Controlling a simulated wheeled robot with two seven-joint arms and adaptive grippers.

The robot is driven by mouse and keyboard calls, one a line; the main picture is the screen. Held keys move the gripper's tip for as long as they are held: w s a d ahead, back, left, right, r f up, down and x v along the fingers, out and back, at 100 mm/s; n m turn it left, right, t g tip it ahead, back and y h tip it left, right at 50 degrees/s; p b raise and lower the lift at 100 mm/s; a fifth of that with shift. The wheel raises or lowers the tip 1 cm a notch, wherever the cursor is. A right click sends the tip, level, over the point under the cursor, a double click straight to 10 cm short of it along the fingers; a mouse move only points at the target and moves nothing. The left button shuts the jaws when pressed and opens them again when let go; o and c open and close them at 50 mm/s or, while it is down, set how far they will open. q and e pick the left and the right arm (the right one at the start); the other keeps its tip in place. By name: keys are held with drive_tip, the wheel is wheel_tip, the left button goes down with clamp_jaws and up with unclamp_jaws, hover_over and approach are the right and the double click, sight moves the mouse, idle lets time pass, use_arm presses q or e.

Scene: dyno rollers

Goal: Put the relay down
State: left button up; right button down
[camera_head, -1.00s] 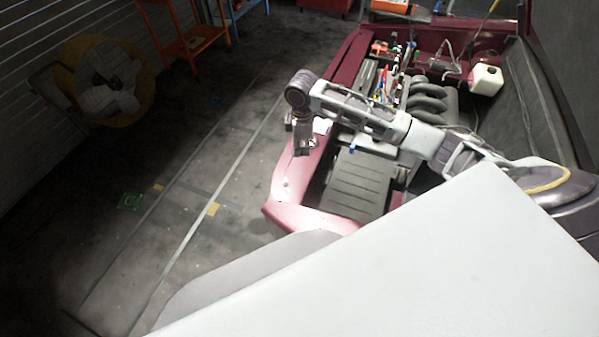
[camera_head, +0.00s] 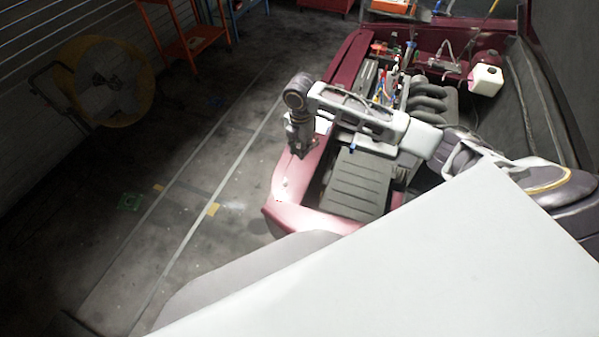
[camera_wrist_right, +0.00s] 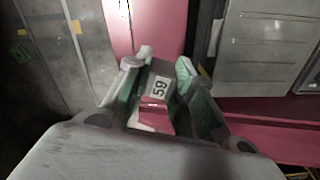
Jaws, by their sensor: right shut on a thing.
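The relay (camera_wrist_right: 159,88) is a small dark grey block with a white label reading 59. In the right wrist view it sits between the green-padded fingers of my right gripper (camera_wrist_right: 160,66), which is shut on it. In the head view my right gripper (camera_head: 302,150) points down over the dark red front edge of the car body. The relay is too small to make out there. I cannot tell whether the relay touches the surface below. My left gripper is not in view.
The open engine bay (camera_head: 385,110) lies right of the gripper, with a ribbed dark cover (camera_head: 357,183), hoses and a white reservoir (camera_head: 486,79). The red bodywork (camera_head: 308,217) borders it. Open floor lies left, with a yellow drum fan (camera_head: 135,60) and an orange rack (camera_head: 183,45).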

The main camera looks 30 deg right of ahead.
drive_tip(key=shift+n, duration=1.6)
drive_tip(key=shift+a, duration=0.1)
drive_tip(key=shift+f+p, duration=0.3)
drive_tip(key=shift+f, duration=2.85)
drive_tip(key=shift+f, duration=1.9)
drive_tip(key=c, duration=1.2)
unclamp_jaws()
drive_tip(key=shift+f, duration=0.1)
